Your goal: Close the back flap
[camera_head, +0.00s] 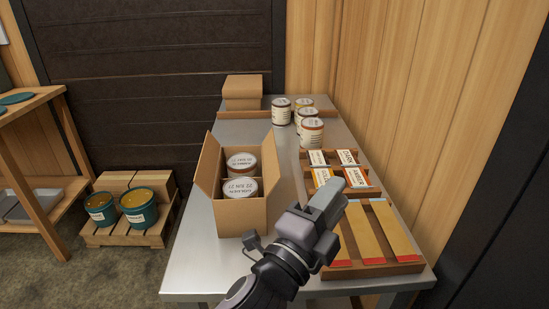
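An open cardboard box (257,215) stands on the metal table. Two jars with pale, printed lids, a rear jar (241,161) and a front jar (240,187), sit inside it, one behind the other. A left flap (207,164) stands up, and another cardboard panel (276,167) rises on the right side. The far side is partly hidden by the rear jar, so I cannot tell how the back flap lies.
A closed carton (242,91) stands at the table's back. Several jars (312,132) stand at the back right. A wooden label tray (344,153) and a rack of strips (389,263) line the right edge. The front left of the metal table (195,265) is clear.

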